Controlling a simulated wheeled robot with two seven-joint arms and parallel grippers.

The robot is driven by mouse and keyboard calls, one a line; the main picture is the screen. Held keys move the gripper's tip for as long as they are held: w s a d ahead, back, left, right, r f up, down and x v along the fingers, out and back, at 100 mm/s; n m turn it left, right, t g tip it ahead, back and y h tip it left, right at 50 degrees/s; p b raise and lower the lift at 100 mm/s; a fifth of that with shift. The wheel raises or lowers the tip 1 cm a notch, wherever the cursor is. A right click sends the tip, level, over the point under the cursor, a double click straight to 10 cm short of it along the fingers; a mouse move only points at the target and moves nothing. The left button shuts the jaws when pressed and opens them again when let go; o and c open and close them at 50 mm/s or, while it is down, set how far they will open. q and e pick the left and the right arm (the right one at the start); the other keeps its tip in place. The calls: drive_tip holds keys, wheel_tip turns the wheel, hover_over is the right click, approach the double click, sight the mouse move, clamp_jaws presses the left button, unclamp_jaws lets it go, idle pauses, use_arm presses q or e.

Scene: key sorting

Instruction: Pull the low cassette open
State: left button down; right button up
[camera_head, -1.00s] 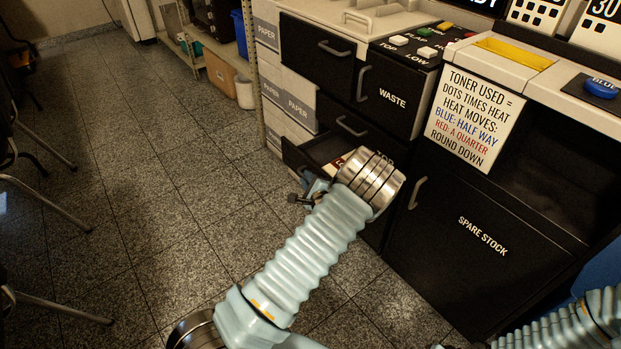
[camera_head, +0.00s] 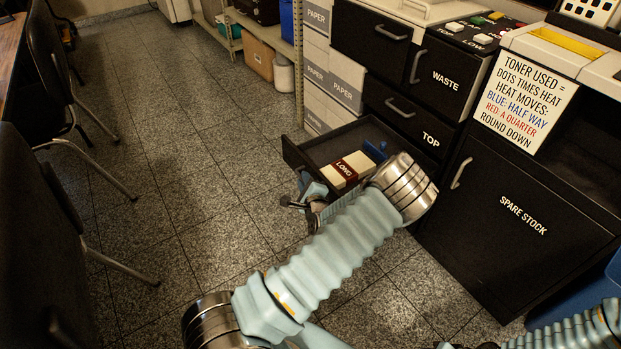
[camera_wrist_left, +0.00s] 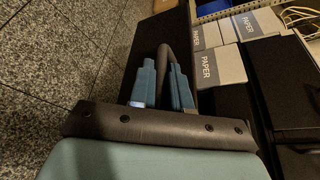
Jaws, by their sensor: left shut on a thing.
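The low cassette, a black drawer (camera_head: 296,157), stands pulled out below the cassette marked TOP (camera_head: 402,125). Inside it are cream blocks, a red label reading LONG (camera_head: 344,170) and a small blue part (camera_head: 374,150). My left gripper (camera_head: 308,196) is at the drawer's front, partly hidden by my own arm. In the left wrist view its blue fingers (camera_wrist_left: 162,88) are shut on the dark bar handle (camera_wrist_left: 166,56). Of my right arm, only a blue sleeve and a dark bit at the bottom edge show; its jaws cannot be made out.
A SPARE STOCK cabinet (camera_head: 490,225) stands right of the drawer, with the WASTE door (camera_head: 440,80) above. Paper boxes (camera_head: 333,75) and a shelf stand behind. Chairs (camera_head: 60,90) are at the left. The speckled floor (camera_head: 190,150) between is clear.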

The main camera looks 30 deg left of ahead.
use_arm(q)
drive_tip(key=shift+s, duration=0.15)
drive_tip(key=c, duration=1.4)
unclamp_jaws()
drive_tip(key=shift+c, duration=0.2)
drive_tip(key=v, duration=1.3)
drive_tip(key=shift+s+d, duration=0.2)
drive_tip(key=shift+d, duration=0.15)
drive_tip(key=shift+r, duration=0.1)
